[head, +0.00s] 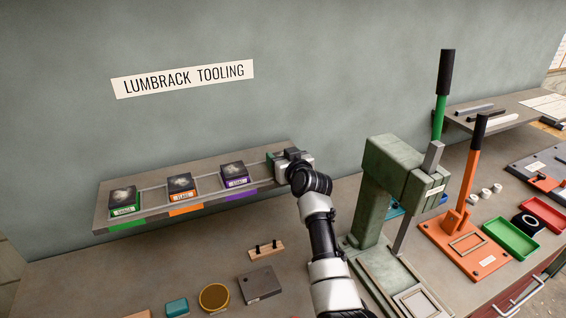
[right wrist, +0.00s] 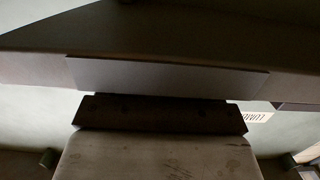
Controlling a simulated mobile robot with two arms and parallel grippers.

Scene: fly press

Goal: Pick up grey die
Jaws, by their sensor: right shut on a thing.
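My right gripper (head: 284,159) is at the right end of the wall shelf, shut on the grey die. The gripper and arm hide most of the die in the head view. In the right wrist view a dark block (right wrist: 160,114) shows close up, beyond a pale scuffed surface at the bottom; I cannot tell how much of it is die and how much finger. A plain grey strip (right wrist: 165,76) lies just beyond it. I cannot tell whether the die still touches the shelf. My left gripper is not in view.
The shelf (head: 160,215) also holds dies with green (head: 124,202), orange (head: 181,187) and purple (head: 234,174) labels, split by low rails. A green fly press (head: 375,185) stands right of my arm. An orange lever press (head: 465,230) is farther right. Small parts lie on the bench below.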

